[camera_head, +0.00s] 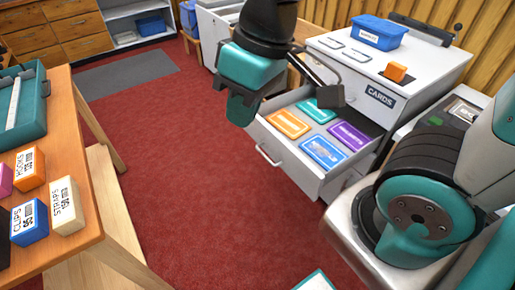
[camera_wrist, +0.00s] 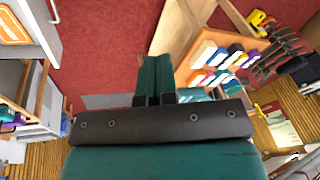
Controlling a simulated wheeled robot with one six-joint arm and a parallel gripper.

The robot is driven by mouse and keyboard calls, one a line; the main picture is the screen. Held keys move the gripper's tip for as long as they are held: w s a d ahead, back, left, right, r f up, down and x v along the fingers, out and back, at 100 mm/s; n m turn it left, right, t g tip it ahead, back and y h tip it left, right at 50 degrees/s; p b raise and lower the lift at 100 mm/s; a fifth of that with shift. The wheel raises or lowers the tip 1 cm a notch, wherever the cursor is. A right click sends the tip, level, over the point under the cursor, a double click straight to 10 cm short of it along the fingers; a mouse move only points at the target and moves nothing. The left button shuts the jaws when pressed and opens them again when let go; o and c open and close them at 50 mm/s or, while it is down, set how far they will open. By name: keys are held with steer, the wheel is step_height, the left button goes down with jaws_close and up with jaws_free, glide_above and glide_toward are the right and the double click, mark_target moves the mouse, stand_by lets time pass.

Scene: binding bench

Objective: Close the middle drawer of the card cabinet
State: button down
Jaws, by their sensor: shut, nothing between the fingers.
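The white card cabinet (camera_head: 410,80) with its dark CARDS label stands at the right in the head view. One drawer (camera_head: 285,160) is pulled well out toward the lower left, showing orange, teal, blue and purple cards inside. Its handle (camera_head: 268,155) is on the front panel. Part of the open drawer, with an orange card, shows at the upper left of the wrist view (camera_wrist: 30,48). My teal gripper (camera_head: 241,115) is shut and empty, up in front of the drawer's left end in the picture. Its closed fingers also show in the wrist view (camera_wrist: 153,68).
A blue bin (camera_head: 378,33) and an orange block (camera_head: 395,72) sit on the cabinet top. A wooden table (camera_head: 75,225) at the left holds labelled boxes and a teal tray (camera_head: 25,110). Red carpet (camera_head: 180,170) between table and cabinet is clear.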

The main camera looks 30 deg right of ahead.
steer(key=w+d+f+m+t+h+b, duration=0.1)
steer(key=w+d+f+m+h+b, duration=0.15)
steer(key=w+f+b, duration=0.55)
steer(key=w+d+f+m+t+h+b, duration=0.1)
steer(key=w+d+f+b, duration=0.35)
steer(key=f+b, duration=0.6)
steer(key=m+t+h+b, duration=0.25)
steer(key=h+b, duration=0.25)
steer(key=b, duration=1.5)
glide_toward(268, 143)
steer(key=shift+m+g, duration=0.4)
steer(key=shift+g, duration=0.05)
steer(key=w+f, duration=0.2)
steer(key=f, duration=0.1)
steer(key=d+f, duration=0.1)
steer(key=shift+w+f, duration=0.3)
steer(key=shift+w, duration=0.1)
steer(key=shift+d+r+b, duration=0.1)
steer(key=shift+d+b, duration=0.25)
steer(key=shift+d, duration=0.2)
steer(key=shift+d, duration=0.1)
